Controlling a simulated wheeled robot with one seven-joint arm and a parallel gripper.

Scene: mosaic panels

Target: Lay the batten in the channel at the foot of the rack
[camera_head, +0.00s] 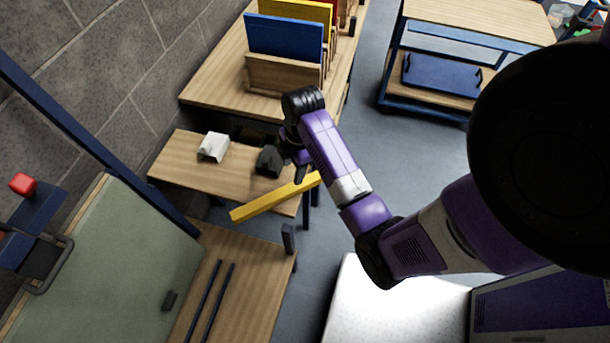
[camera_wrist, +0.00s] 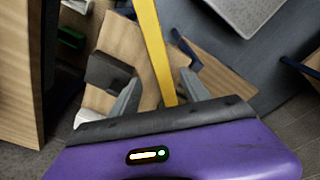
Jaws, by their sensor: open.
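The yellow batten (camera_head: 270,199) lies across the front edge of the small wooden table in the head view; I cannot tell whether it rests there. In the wrist view the batten (camera_wrist: 152,45) runs between the two fingers of my gripper (camera_wrist: 160,92), which is open. In the head view my gripper (camera_head: 297,172) is at the batten's right part. Two parallel dark rails (camera_head: 207,303) on the nearer wooden table look like the channel. They run beside the foot of a leaning green panel (camera_head: 110,265), which may be the rack.
A white block (camera_head: 213,147) and a dark block (camera_head: 268,160) stand on the small table (camera_head: 180,160). Behind it, upright coloured panels (camera_head: 285,38) stand in a wooden holder. A dark post (camera_head: 289,239) stands at the near table's right edge. A dark slanting beam (camera_head: 100,150) crosses at left.

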